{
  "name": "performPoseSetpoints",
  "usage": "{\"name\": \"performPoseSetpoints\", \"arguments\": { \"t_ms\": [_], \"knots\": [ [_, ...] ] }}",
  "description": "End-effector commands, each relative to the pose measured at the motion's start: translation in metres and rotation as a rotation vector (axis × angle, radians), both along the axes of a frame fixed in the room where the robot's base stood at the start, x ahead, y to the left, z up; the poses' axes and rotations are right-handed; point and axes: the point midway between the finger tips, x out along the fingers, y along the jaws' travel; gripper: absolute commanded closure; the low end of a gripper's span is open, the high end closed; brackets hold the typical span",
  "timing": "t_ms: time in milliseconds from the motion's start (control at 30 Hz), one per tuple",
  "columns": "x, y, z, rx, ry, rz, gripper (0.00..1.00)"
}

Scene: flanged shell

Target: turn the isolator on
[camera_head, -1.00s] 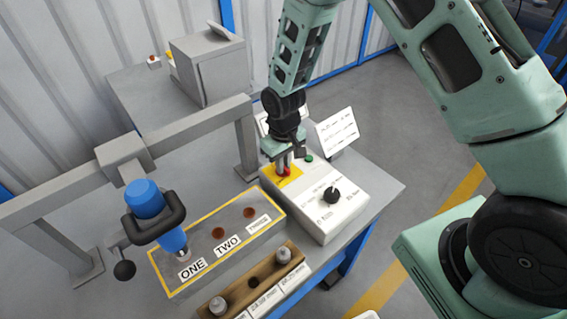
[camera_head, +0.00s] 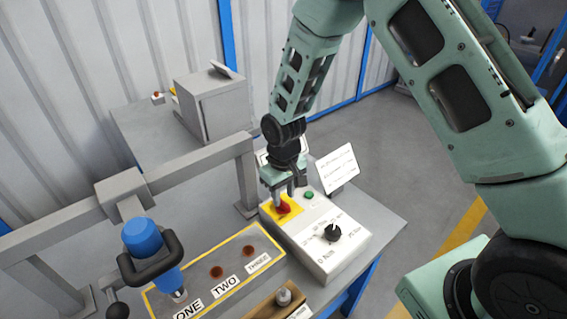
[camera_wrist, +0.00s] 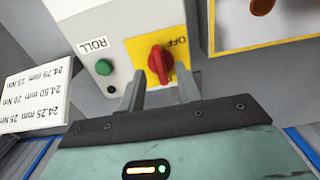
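The isolator is a red rotary knob (camera_wrist: 160,62) on a yellow plate (camera_wrist: 138,50) marked OFF, on the white control box (camera_head: 335,258). The knob also shows in the head view (camera_head: 283,208). In the wrist view its handle points along the picture's up-down direction, tilted slightly. My gripper (camera_wrist: 160,88) is open, with its two fingers apart just short of the knob, one on each side of its near end. In the head view my gripper (camera_head: 285,192) is right above the knob. I cannot tell whether a finger touches it.
A green button (camera_wrist: 104,67) labelled ROLL is beside the yellow plate. A black dial (camera_head: 332,232) is on the same box. A white text card (camera_head: 337,168) stands behind it. A blue tool (camera_head: 145,240) hangs from a grey frame (camera_head: 125,195) at the left.

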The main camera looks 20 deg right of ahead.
Motion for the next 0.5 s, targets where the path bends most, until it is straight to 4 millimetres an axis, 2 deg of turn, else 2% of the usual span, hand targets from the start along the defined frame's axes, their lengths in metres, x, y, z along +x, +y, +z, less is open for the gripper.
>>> {"name": "performPoseSetpoints", "arguments": {
  "t_ms": [300,500],
  "knots": [
    [0.002,0.0,0.075,0.003,-0.009,0.0,0.66],
    [0.001,0.0,0.117,0.002,-0.006,-0.001,0.66]
  ]
}}
